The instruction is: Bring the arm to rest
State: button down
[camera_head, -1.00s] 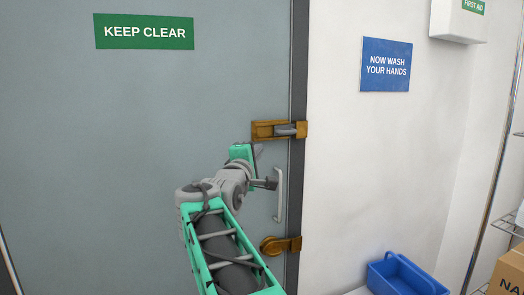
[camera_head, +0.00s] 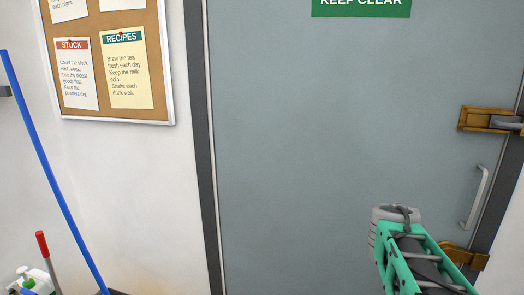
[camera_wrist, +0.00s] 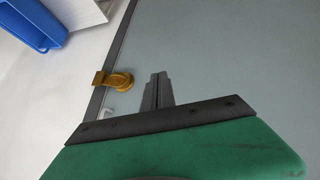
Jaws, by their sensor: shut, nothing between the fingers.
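My gripper (camera_wrist: 158,88) shows in the wrist view with its two dark fingers together and nothing between them. It is in front of the grey door, to the right of a brass latch (camera_wrist: 117,81). In the head view my arm rises from the bottom right in front of the door (camera_head: 320,150); my gripper is not visible there, apparently hidden behind the arm.
The door has a pull handle (camera_head: 475,198), an upper brass bolt (camera_head: 488,119) and a lower brass latch (camera_head: 466,256). A cork notice board (camera_head: 105,60) hangs at left. A blue pole (camera_head: 50,170) and a red-handled tool (camera_head: 44,250) stand below. A blue tray (camera_wrist: 36,22) shows in the wrist view.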

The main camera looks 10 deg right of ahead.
jog(key=s+a+f+n+g+y+p, duration=0.1)
jog(key=s+a+f+g+y+p, duration=0.2)
jog(key=s+a, duration=0.6)
jog(key=s+a+f+n+y+p, duration=0.15)
jog(key=s+a+f, duration=0.3)
jog(key=a, duration=0.75)
jog(key=a+r+n+t+y+p, duration=0.1)
jog(key=a+r+n, duration=0.1)
jog(key=a+r, duration=0.3)
jog(key=shift+s+a, duration=0.2)
jog(key=shift+r, duration=0.1)
